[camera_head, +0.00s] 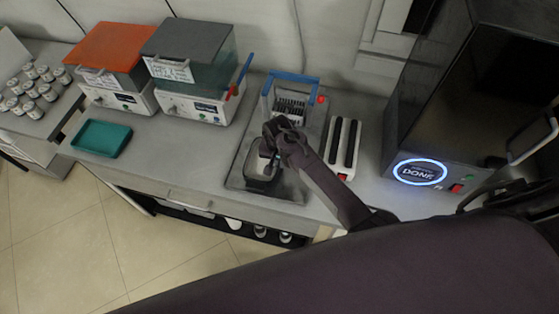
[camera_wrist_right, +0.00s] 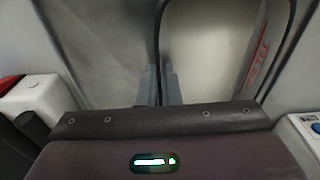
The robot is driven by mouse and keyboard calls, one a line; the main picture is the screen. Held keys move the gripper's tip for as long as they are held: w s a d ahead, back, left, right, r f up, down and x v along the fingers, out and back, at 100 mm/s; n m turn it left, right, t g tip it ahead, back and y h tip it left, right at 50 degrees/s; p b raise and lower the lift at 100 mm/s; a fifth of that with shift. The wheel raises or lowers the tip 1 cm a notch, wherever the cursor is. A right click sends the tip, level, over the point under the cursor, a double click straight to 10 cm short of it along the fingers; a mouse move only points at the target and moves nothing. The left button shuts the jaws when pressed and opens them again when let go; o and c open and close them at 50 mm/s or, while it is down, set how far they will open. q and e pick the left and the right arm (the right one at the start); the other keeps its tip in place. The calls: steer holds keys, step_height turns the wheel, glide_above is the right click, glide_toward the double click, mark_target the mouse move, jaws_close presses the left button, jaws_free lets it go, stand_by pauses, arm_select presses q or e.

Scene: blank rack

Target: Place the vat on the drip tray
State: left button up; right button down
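The vat (camera_head: 261,170) is a small dark-rimmed container with a pale inside, over the front part of the dark drip tray (camera_head: 235,160) in the head view. In the right wrist view, the vat (camera_wrist_right: 215,55) fills the upper middle, with its dark rim curving across. My right gripper (camera_head: 268,153) reaches in over the vat from the right. In the right wrist view its fingertips (camera_wrist_right: 161,82) are close together around the vat's dark edge. Whether the vat's base touches the tray is hidden. My left gripper is not in view.
A blue-framed rack (camera_head: 291,84) stands at the tray's back. A white unit with dark slots (camera_head: 343,147) is close on the right, then a dark oven (camera_head: 440,125) showing DONE. Two lidded instruments (camera_head: 190,85) and a teal tray (camera_head: 102,138) are to the left.

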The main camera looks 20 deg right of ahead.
steer(key=shift+w+f, duration=0.1)
steer(key=shift+f, duration=0.1)
steer(key=shift+f, duration=0.15)
steer(key=c, duration=1.6)
jaws_free()
steer(key=shift+r, duration=0.2)
steer(key=r, duration=0.8)
steer(key=s+r+b, duration=0.1)
steer(key=r, duration=0.3)
steer(key=shift+a, duration=0.3)
